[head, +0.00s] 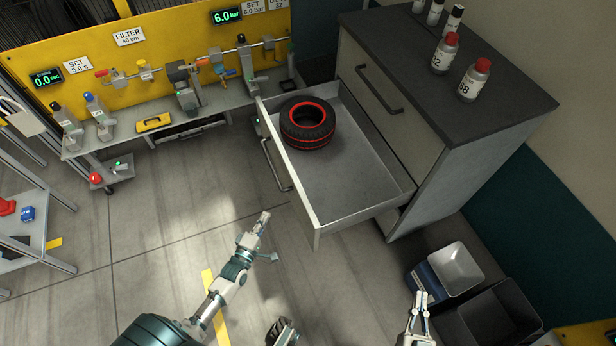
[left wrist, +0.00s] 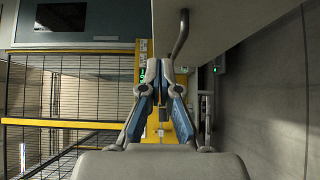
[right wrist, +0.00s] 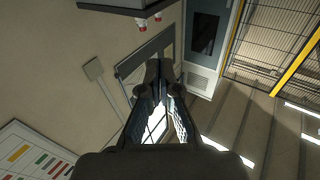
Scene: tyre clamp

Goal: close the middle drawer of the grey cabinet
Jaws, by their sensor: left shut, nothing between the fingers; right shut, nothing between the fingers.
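The grey cabinet (head: 480,165) stands at the right in the head view with a dark top. Its middle drawer (head: 352,193) is pulled far out, and a black tyre with red rings (head: 307,122) lies inside near its front left. The drawer's bar handle (head: 275,165) is on the front panel, which also shows with the handle (left wrist: 180,35) in the left wrist view. My left gripper (head: 262,222) is shut and empty, below and left of the drawer front's near end, apart from it. My right gripper (head: 421,298) is shut and empty, low at the right, near the bins.
Bottles with red caps (head: 474,80) stand on the cabinet top. A grey bin (head: 456,268) and a black bin (head: 500,318) sit on the floor right of the drawer. A workbench (head: 220,104) with a yellow panel is at the back left. The floor before the drawer is clear.

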